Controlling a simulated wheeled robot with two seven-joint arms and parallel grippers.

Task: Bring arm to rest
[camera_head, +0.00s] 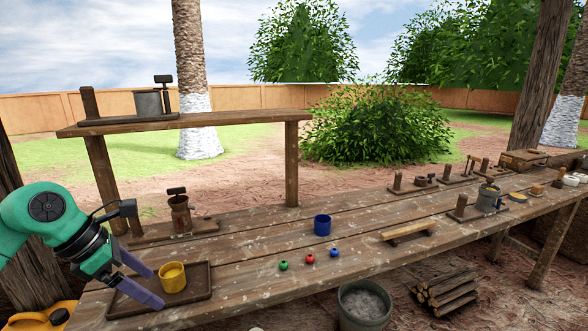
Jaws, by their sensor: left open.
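My left gripper (143,279) comes in from the left on a green arm. Its two purple-grey fingers are apart, so it is open. It is over the left side of a brown wooden tray (200,291) on the workbench. A yellow cup (172,277) stands upright on the tray, just right of the fingers. I cannot tell whether the fingers touch the cup. My right gripper is not in view.
A blue cup (322,225) stands mid-bench, with green (283,265), red (310,259) and blue (333,253) balls in front. A raised shelf (230,118) holds a grey pot (149,104). A bucket (364,305) and firewood (444,291) are below the front edge.

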